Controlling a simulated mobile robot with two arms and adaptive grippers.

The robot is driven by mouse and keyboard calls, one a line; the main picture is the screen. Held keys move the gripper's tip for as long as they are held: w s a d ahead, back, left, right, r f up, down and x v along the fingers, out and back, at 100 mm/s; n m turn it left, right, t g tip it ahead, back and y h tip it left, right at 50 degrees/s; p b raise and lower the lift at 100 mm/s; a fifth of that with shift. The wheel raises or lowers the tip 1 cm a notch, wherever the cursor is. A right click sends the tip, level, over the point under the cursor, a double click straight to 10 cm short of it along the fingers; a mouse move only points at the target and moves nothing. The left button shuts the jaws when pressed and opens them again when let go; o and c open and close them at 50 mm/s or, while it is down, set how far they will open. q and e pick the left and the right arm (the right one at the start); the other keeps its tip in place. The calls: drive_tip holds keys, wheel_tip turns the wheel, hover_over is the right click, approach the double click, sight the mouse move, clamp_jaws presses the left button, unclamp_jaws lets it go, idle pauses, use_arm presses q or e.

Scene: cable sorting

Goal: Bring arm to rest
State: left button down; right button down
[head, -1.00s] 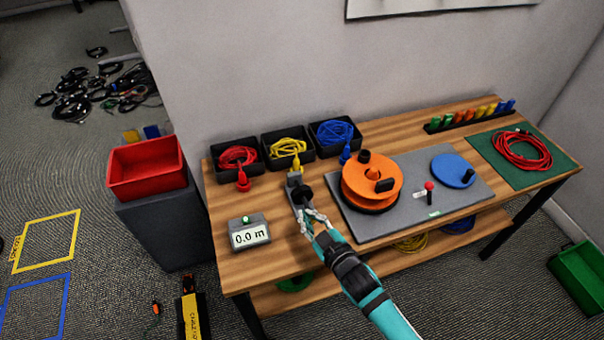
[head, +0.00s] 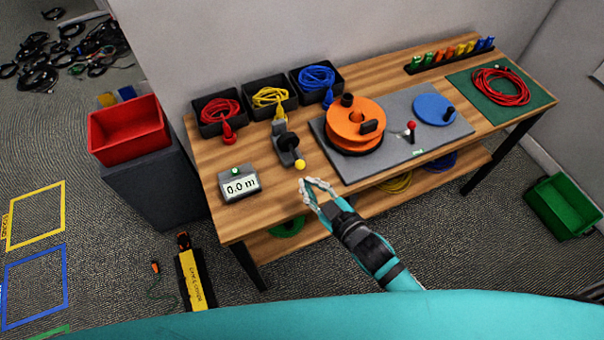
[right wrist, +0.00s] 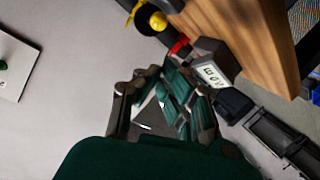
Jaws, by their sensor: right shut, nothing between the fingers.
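My right gripper (head: 318,190) is shut and empty at the front edge of the wooden workbench (head: 222,180). It is just in front of a small grey device (head: 287,143) with a black wheel and a yellow ball knob (head: 300,164), and apart from it. In the right wrist view my gripper's fingers (right wrist: 162,98) are in the middle, with the yellow ball (right wrist: 158,21) beyond them. A teal part of my own body crosses the bottom of the head view. My left gripper is not in view.
On the bench are a display reading 0.0 m (head: 238,183), black bins with red (head: 218,108), yellow (head: 268,97) and blue (head: 318,78) cables, an orange reel (head: 353,124) and a green mat (head: 515,110). A red bin (head: 128,128) stands left, a green crate (head: 565,205) right.

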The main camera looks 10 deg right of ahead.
drive_tip(key=shift+s, duration=0.3)
idle(0.4)
